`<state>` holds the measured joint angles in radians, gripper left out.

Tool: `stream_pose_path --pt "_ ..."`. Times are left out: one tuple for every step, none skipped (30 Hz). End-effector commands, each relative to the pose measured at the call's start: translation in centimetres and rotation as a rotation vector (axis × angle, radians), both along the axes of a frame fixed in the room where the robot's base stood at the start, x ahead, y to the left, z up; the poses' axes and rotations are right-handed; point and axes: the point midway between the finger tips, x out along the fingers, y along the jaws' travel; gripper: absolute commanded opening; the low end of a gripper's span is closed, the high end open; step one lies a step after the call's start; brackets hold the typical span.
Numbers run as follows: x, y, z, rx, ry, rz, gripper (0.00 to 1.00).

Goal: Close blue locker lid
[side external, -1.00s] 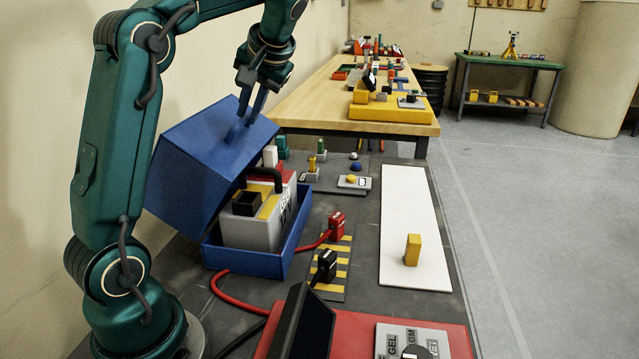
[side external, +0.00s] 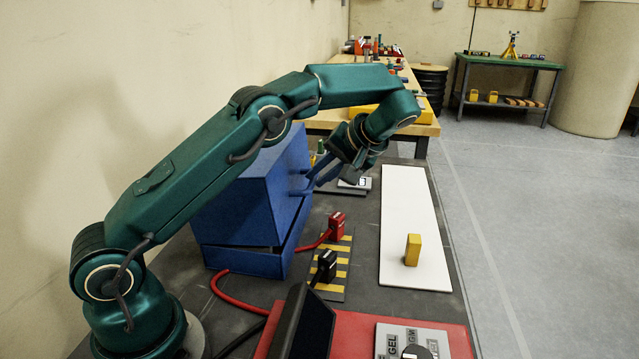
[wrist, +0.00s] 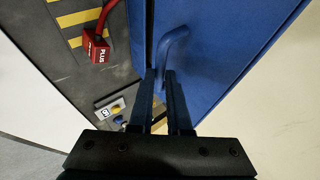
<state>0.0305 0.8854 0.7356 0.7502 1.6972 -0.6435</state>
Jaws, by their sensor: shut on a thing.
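The blue locker lid (side external: 240,212) is swung down over the blue locker base (side external: 245,263), and a thin dark wedge shows along the seam between them. The battery inside is hidden. My gripper (side external: 312,183) is at the front face of the lid, shut on the blue lid handle (wrist: 178,42). In the wrist view the two fingers of my gripper (wrist: 164,82) reach to the end of this bar handle, and the blue lid (wrist: 225,40) fills the upper right.
A red plug (side external: 336,222) and a black plug (side external: 326,265) stand by a yellow-striped strip in front of the locker. A yellow block (side external: 413,250) stands on a white board (side external: 405,205). A red panel (side external: 457,342) with a dial is nearest the camera.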

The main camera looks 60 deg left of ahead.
Motion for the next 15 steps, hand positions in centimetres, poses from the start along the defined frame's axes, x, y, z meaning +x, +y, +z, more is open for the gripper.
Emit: stream_pose_path --pt "0.3 -0.4 -0.5 0.009 0.013 -0.006 0.0" --pt "0.3 -0.4 -0.7 0.018 0.019 -0.006 0.0" --pt "0.4 -0.5 -1.0 0.027 0.028 -0.006 0.0" --pt "0.5 -0.5 -1.2 0.033 0.034 -0.006 0.0" --pt "0.5 -0.6 -1.4 0.039 0.041 -0.007 0.0" --pt "0.6 -0.7 -1.6 0.047 0.047 -0.007 0.0" --pt "0.6 -0.7 -1.7 0.052 0.052 -0.007 0.0" --pt "0.7 -0.7 -1.8 0.056 0.056 -0.007 0.0" --pt "0.7 -0.8 -2.0 0.061 0.062 -0.008 0.0" --pt "0.7 -0.8 -2.1 0.064 0.065 -0.007 0.0" --pt "0.8 -0.8 -2.2 0.067 0.067 -0.007 0.0" --pt "0.8 -0.8 -2.3 0.07 0.071 -0.007 0.0" --pt "0.8 -0.8 -2.3 0.073 0.072 -0.006 0.0" --pt "0.8 -0.8 -2.4 0.075 0.074 -0.006 0.0" --pt "0.8 -0.8 -2.4 0.077 0.076 -0.006 0.0"
